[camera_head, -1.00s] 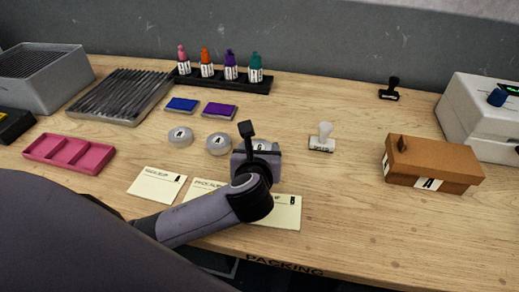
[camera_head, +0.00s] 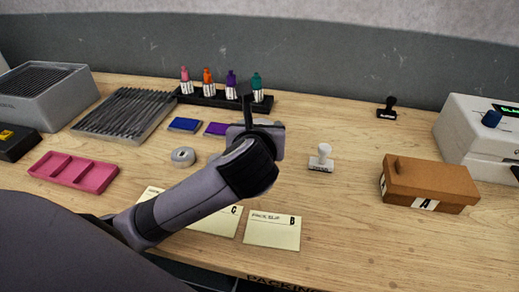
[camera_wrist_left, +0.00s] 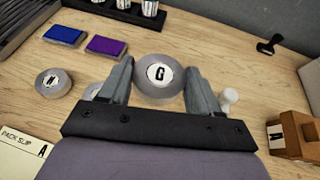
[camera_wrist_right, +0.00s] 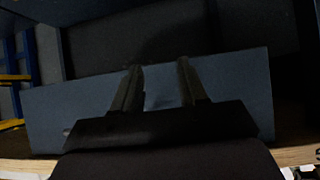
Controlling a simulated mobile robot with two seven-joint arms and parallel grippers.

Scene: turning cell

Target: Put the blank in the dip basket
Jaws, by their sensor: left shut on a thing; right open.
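A round grey disc (camera_wrist_left: 158,72) with a white label reading G or C is between the fingers of my left gripper (camera_wrist_left: 158,90), which is shut on it. In the head view my left gripper (camera_head: 256,138) is above the middle of the bench, and my wrist hides the disc. Two similar discs lie on the bench, one in plain sight (camera_head: 182,157) and one partly hidden behind my arm. Nothing is clearly recognisable as a blank or a dip basket. My right gripper (camera_wrist_right: 160,85) is open and empty in front of a dark blue-grey surface.
The bench (camera_head: 340,215) holds a pink divided tray (camera_head: 73,172), a ridged grey tray (camera_head: 125,113), a rack of bottles (camera_head: 225,98), ink pads, paper slips (camera_head: 272,230), a white-handled stamp (camera_head: 321,158) and a brown box (camera_head: 430,183). The right front is clear.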

